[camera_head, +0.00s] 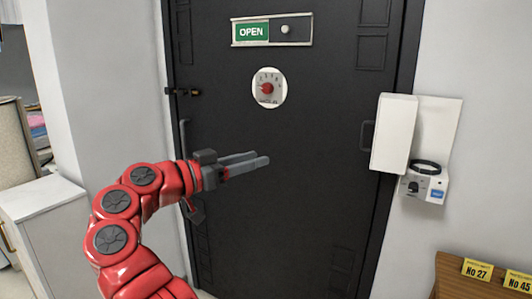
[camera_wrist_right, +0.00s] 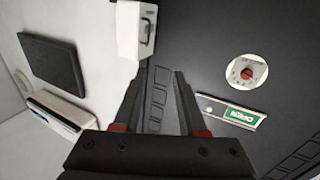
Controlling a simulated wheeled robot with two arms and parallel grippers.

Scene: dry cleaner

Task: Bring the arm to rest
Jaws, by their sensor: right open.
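My right arm (camera_head: 118,230) is red and curves up from the bottom left in the head view. Its gripper (camera_head: 264,159) points right, in front of the dark door (camera_head: 300,215), below the round dial with the red knob (camera_head: 268,88). In the wrist view the two dark fingers (camera_wrist_right: 160,72) stand apart with nothing between them. The gripper is open and empty. I cannot tell how far it is from the door. My left gripper is not in view.
A green OPEN sign (camera_head: 251,31) is at the door's top. A white box (camera_head: 394,133) and a small control unit (camera_head: 425,185) are on the right wall. A white cabinet (camera_head: 45,195) stands left. A wooden board with number tags (camera_head: 455,285) is bottom right.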

